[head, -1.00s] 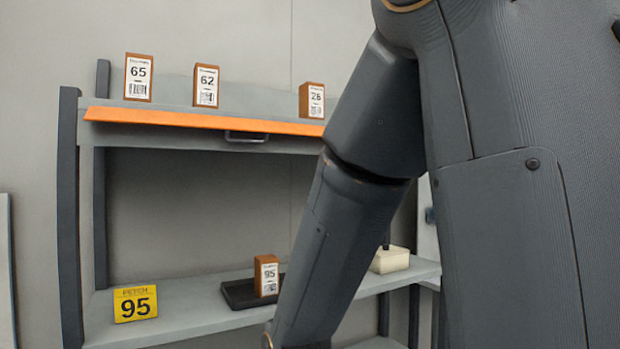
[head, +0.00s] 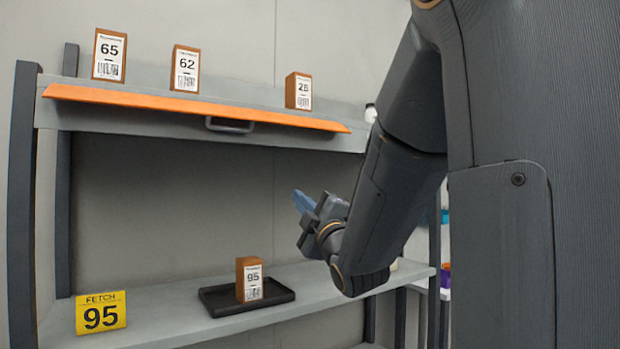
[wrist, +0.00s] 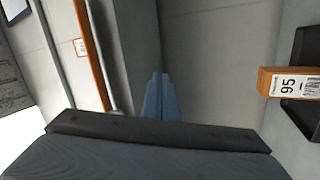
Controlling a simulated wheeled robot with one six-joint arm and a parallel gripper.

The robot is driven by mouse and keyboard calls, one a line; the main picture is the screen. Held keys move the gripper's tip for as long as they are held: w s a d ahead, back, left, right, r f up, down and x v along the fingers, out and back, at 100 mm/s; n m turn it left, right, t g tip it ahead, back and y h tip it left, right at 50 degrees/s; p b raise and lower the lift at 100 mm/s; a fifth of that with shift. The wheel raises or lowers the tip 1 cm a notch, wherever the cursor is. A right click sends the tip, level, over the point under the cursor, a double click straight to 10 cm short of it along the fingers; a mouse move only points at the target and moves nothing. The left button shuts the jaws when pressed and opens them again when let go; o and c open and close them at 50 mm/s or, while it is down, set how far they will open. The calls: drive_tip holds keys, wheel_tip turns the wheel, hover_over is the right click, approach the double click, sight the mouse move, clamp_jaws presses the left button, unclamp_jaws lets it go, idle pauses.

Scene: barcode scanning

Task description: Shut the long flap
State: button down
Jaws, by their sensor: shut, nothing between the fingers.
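The long flap (head: 190,108) is an orange panel along the front of the upper shelf, seen almost edge-on, with a grey handle (head: 230,125) under its middle. It seems to jut outward, but its exact angle is hard to tell. In the wrist view the flap (wrist: 91,55) is an orange strip at left. My gripper (head: 301,202) has blue fingers and is shut and empty. It is below the flap's right part and apart from it, above the lower shelf. In the wrist view its fingers (wrist: 160,92) are together.
Boxes 65 (head: 109,55), 62 (head: 186,69) and 26 (head: 298,91) stand on the upper shelf. Box 95 (head: 249,279) stands on a black tray (head: 218,302) on the lower shelf (head: 180,292), right of a yellow FETCH 95 sign (head: 100,312). The space between shelves is mostly clear.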

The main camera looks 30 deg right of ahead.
drive_tip(key=s+r+n+t+y, duration=0.3)
drive_tip(key=s+r+n, duration=0.15)
drive_tip(key=r, duration=0.25)
drive_tip(key=p, duration=0.4)
approach(292, 139)
drive_tip(key=w+a+r, duration=0.2)
drive_tip(key=a+r, duration=0.1)
drive_tip(key=r, duration=0.1)
drive_tip(key=shift+w+a+r+n, duration=0.1)
drive_tip(key=shift+w+r+n, duration=0.15)
drive_tip(key=shift+w+r, duration=0.25)
drive_tip(key=shift+s, duration=0.1)
drive_tip(key=shift+s+r, duration=0.1)
drive_tip(key=shift+r, duration=0.05)
drive_tip(key=shift+s+r, duration=0.45)
drive_tip(key=shift+r, duration=0.2)
